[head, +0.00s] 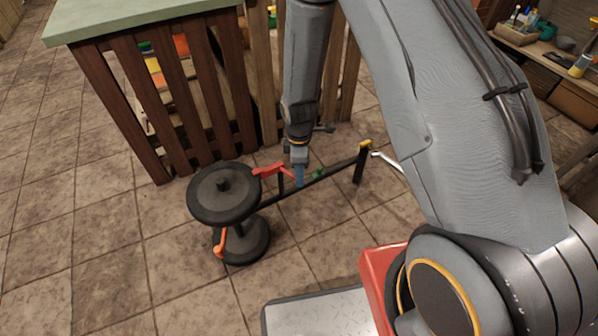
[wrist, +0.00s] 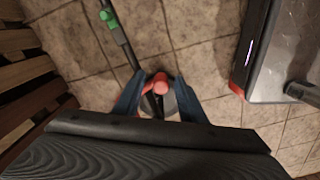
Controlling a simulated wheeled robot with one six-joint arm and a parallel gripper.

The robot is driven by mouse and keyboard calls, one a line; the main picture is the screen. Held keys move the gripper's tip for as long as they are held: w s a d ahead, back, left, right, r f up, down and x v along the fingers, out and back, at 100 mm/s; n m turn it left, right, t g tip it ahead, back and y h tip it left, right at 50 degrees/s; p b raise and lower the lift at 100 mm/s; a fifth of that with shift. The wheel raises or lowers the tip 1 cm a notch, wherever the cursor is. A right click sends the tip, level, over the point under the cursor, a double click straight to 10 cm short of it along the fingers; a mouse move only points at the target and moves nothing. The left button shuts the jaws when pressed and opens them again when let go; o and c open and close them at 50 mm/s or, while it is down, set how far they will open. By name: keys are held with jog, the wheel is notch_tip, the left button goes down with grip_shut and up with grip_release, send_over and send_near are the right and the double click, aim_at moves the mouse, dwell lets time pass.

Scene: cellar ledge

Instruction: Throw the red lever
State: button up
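The red lever (head: 270,170) sits beside the top of a black stand with a round disc (head: 224,192), next to a dark bar. In the wrist view its red end (wrist: 160,82) shows between my two blue fingers, with a dark round part behind it. My gripper (head: 299,178) points down just right of the lever in the head view. In the wrist view my gripper (wrist: 158,100) is open, its fingers on either side of the red end with gaps; I see no clear contact. The lever's far part is partly hidden.
The dark bar (head: 340,166) runs right from the stand, with a green piece (head: 319,173) and a yellow tip (head: 365,144). An orange handle (head: 220,243) hangs low on the stand. A slatted wooden counter (head: 150,20) stands behind. Tiled floor is clear at left.

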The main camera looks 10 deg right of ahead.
jog(key=shift+r+p, duration=0.7)
jog(key=shift+r, duration=3.2)
